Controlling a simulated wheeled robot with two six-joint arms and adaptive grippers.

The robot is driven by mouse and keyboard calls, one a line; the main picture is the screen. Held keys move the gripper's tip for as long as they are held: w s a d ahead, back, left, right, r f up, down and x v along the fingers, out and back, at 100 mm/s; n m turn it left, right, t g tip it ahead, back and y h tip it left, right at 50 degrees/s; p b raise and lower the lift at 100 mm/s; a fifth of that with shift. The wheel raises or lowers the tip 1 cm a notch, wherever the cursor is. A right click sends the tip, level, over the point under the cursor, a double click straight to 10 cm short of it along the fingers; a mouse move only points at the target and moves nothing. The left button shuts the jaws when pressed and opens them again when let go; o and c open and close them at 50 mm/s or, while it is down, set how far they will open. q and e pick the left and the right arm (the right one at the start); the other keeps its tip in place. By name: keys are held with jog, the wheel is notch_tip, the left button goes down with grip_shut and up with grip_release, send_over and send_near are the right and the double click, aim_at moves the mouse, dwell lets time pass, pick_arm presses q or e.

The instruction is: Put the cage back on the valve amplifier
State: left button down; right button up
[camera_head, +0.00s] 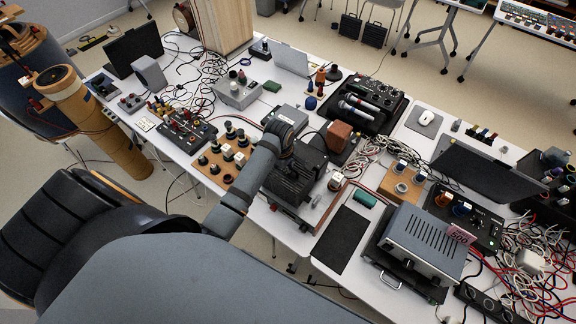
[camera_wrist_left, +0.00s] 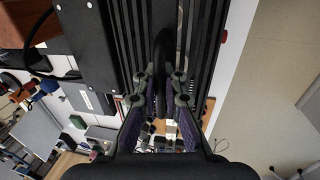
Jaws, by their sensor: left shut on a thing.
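The black slotted cage (camera_head: 291,184) is at the middle of the table in the head view. My left gripper (camera_head: 287,158) is above it, shut on a dark upright part of the cage, and my arm hides some of it. In the left wrist view, the black ribs of the cage (camera_wrist_left: 128,38) fill the upper middle, and a narrow dark bar runs between the fingers of my gripper (camera_wrist_left: 162,88). The valve amplifier (camera_head: 309,221) shows as a low pale chassis under and around the cage. I cannot tell whether the cage rests fully on it. My right gripper is not seen.
A wooden board with black knobs (camera_head: 228,160) lies left of the cage. A brown box (camera_head: 338,137) and a tangle of cables are close on the right. A black mat (camera_head: 341,240) lies in front right. A grey-blue metal unit (camera_head: 418,245) stands farther right. Little table is free.

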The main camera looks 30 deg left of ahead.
pick_arm(q)
jog(key=c, duration=1.4)
grip_release()
jog(key=shift+r, duration=0.1)
jog(key=r, duration=0.4)
jog(key=s+r, duration=0.1)
jog(key=r, duration=0.2)
jog(key=s+r, duration=0.1)
jog(key=r, duration=0.3)
jog(key=shift+s+a+r, duration=0.1)
jog(key=shift+a+r, duration=0.05)
jog(key=shift+r, duration=0.15)
jog(key=shift+s, duration=0.1)
